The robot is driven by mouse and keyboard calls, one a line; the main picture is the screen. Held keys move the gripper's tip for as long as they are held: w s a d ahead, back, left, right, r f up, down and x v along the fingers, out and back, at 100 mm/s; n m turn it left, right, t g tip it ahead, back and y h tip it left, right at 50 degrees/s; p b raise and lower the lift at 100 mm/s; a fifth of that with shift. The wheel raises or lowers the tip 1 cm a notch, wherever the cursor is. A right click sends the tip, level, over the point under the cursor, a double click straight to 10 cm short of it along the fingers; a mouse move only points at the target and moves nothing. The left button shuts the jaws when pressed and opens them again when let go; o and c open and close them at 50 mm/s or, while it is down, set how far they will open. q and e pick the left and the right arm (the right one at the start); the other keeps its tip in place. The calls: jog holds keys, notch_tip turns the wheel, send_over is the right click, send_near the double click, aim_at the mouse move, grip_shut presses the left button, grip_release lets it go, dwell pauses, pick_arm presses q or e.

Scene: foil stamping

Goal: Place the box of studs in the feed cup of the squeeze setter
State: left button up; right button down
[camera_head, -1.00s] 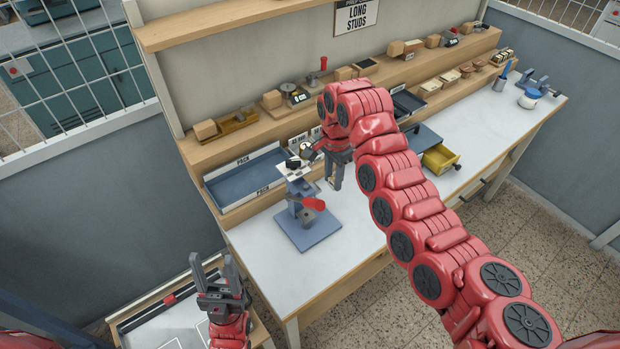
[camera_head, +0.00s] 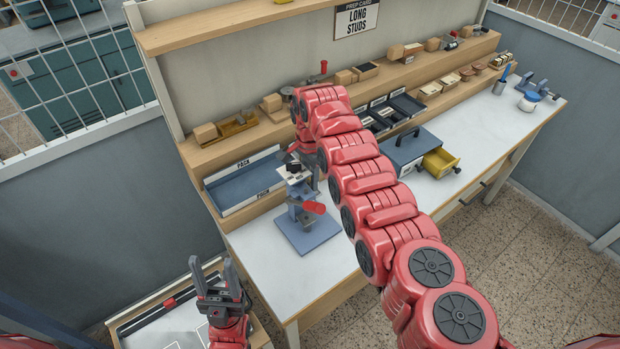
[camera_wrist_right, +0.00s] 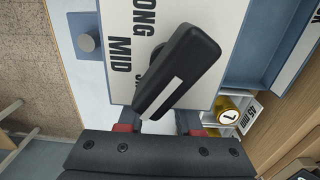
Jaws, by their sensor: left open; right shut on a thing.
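The squeeze setter (camera_head: 308,230) is blue with a red handle (camera_head: 314,207) and stands on the near left of the white bench. Its white top plate (camera_head: 290,178) carries a black knob, and in the right wrist view the plate (camera_wrist_right: 122,25) reads LONG and MID. My right gripper (camera_wrist_right: 158,121) is at this plate and shut, apparently on the end of the black knob (camera_wrist_right: 182,66), which has a white stripe. My arm hides most of it in the head view. My left gripper (camera_head: 212,272) is open and empty, left of the bench. I cannot pick out the stud box or feed cup.
A blue PACK tray (camera_head: 245,185) lies behind the setter. Small wooden boxes (camera_head: 205,133) line the shelf. A LONG STUDS card (camera_head: 358,18) hangs above. The bench is clear around the setter base.

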jog(key=shift+f, duration=0.5)
jog(key=shift+f+b, duration=0.55)
jog(key=shift+f, duration=0.1)
jog(key=c, duration=0.6)
grip_release()
